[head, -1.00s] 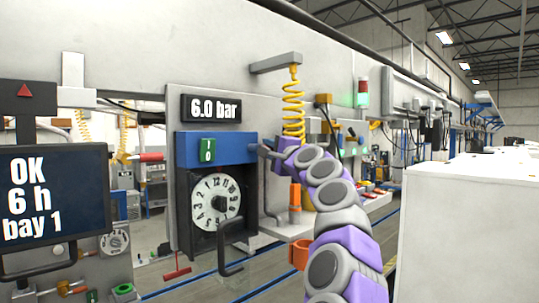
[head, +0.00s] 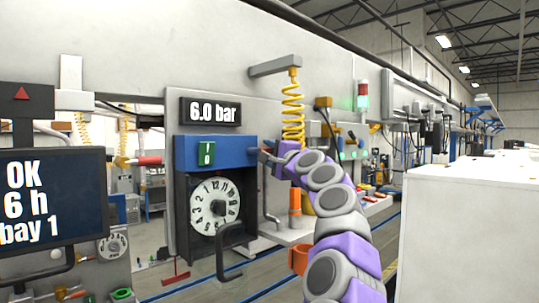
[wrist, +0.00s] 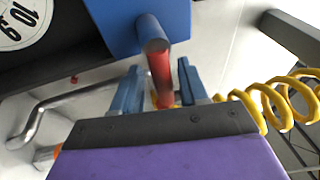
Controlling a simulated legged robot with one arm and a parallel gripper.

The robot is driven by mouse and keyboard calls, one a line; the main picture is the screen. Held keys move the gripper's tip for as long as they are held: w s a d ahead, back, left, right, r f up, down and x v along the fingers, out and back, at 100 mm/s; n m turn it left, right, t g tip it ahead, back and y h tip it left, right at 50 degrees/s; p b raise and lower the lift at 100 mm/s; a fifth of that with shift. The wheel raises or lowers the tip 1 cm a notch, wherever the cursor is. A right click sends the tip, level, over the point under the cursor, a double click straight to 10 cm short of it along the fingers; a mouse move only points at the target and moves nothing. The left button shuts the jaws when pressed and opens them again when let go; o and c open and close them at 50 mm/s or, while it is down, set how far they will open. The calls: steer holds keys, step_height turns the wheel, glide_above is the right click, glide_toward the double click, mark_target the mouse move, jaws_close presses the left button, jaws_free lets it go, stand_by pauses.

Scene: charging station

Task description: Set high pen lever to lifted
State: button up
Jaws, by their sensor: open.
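A short lever (wrist: 160,72) with a grey end and a red length stands out by the edge of the blue housing (head: 214,152). No label on it can be read, so I cannot confirm it is the high pen lever. My gripper (wrist: 158,84) is open, with one blue finger on each side of the red part. Clear gaps show between fingers and lever, so it is not gripped. In the head view my gripper (head: 268,154) is at the housing's right end; the lever there is too small to make out clearly.
A dial (head: 214,206) in a black case with a black handle (head: 229,250) hangs below the housing. A yellow coiled hose (head: 292,110) hangs just right of my gripper. A grey bent pipe (wrist: 45,108) runs close below. A white cabinet (head: 468,225) stands at the right.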

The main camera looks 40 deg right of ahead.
steer(key=shift+s+a+r, duration=0.1)
steer(key=shift+s, duration=0.15)
steer(key=shift+b+v, duration=0.55)
steer(key=shift+v, duration=0.7)
steer(key=b+v, duration=0.2)
steer(key=v, duration=1.2)
